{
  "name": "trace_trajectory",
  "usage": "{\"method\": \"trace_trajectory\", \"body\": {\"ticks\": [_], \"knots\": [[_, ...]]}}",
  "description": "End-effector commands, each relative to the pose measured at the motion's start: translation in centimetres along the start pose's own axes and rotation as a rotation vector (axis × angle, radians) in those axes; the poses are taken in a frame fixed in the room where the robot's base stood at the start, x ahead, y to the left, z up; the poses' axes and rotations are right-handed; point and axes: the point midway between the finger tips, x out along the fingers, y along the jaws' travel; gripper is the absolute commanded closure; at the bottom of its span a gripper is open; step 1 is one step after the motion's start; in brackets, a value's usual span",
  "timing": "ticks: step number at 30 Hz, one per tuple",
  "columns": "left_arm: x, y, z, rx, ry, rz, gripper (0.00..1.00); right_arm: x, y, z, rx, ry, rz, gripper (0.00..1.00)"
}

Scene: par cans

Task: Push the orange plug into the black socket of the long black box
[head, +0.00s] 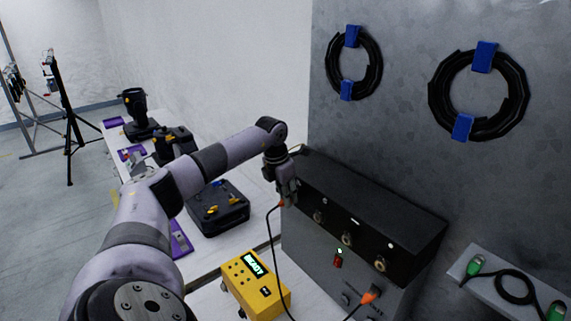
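The long black box (385,215) is fixed along the grey wall panel, right of centre. Its front face carries several round sockets, such as one at the left (318,217), a middle one (347,239) and a right one (380,264). My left gripper (287,193) is at the left end of the box, pointing down. It appears shut on an orange plug (281,204), of which only a small part shows. A black cable hangs from this plug. Whether the plug touches a socket is hidden. My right gripper is not in view.
A yellow tester (257,287) with a lit READY display stands below. A second orange plug (370,297) is at the lower panel. A black case (217,212) lies on the white table. Cable coils (354,65) hang on the wall. A grey shelf (520,275) holds a green-ended cable.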

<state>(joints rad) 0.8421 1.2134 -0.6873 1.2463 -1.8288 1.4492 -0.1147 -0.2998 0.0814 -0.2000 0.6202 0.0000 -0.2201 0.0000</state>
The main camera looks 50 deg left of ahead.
Motion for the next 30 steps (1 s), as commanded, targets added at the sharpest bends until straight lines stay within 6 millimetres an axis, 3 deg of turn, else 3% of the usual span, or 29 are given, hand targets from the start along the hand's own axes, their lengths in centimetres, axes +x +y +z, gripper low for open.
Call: {"method": "trace_trajectory", "body": {"ticks": [9, 20, 26, 30], "knots": [[0.0, 0.0, 0.0, 0.0, -0.001, 0.001, 0.58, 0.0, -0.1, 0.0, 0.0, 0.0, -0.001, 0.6], [-0.3, 0.1, 0.0, 0.0, -0.001, 0.001, 0.57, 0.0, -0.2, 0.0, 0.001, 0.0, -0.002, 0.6], [-3.2, 0.1, 0.1, 0.001, -0.004, 0.003, 0.57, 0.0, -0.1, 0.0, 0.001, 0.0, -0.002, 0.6], [-6.4, 0.1, 0.1, 0.0, -0.006, 0.002, 0.57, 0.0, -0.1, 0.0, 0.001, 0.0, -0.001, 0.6]]}}
